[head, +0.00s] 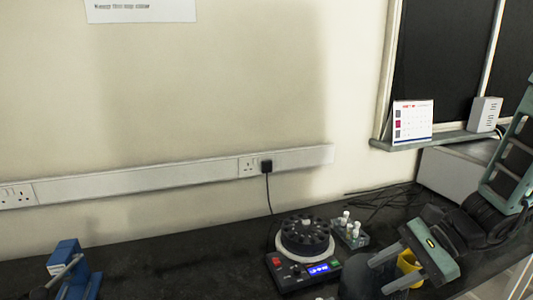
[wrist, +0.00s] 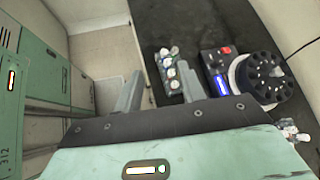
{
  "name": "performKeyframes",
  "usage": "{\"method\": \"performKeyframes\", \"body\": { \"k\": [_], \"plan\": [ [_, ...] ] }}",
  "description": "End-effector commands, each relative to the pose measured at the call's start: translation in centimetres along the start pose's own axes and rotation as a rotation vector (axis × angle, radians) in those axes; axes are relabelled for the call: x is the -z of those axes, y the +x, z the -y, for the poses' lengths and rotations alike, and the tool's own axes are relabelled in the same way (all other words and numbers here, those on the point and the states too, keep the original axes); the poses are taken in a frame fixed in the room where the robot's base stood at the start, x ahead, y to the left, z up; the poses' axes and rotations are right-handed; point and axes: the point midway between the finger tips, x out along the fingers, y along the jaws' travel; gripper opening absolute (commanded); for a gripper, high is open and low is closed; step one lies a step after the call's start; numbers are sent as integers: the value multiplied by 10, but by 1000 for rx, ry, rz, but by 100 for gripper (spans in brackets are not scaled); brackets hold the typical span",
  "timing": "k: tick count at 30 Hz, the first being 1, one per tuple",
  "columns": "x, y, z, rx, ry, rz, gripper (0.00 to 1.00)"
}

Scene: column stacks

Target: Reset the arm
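My gripper (head: 378,277) is at the lower right of the head view, over the front of the dark bench. Its pale green body and two grey fingers show there. In the wrist view the fingers of my gripper (wrist: 160,92) stand apart with nothing held between them. A small rack of white-capped tubes (wrist: 170,72) shows beyond the fingers, apart from them.
A device with a black round rotor (head: 304,236) and blue display stands left of the rack. A yellow container (head: 409,265) is partly hidden behind my gripper. A blue stand (head: 76,270) is at the far left. The bench (head: 170,265) between is clear. A calendar (head: 412,121) stands on the sill.

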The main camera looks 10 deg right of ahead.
Motion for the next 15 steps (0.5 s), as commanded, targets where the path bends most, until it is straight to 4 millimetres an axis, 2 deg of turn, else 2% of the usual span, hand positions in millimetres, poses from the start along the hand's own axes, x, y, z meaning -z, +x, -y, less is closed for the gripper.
{"method": "performKeyframes", "body": {
  "k": [1,6,15],
  "plan": [
    [-18,14,-7,-104,-112,-9,40],
    [-59,47,-37,-423,-493,-48,40],
    [-113,78,-80,-862,-1249,-116,40]
  ]
}}
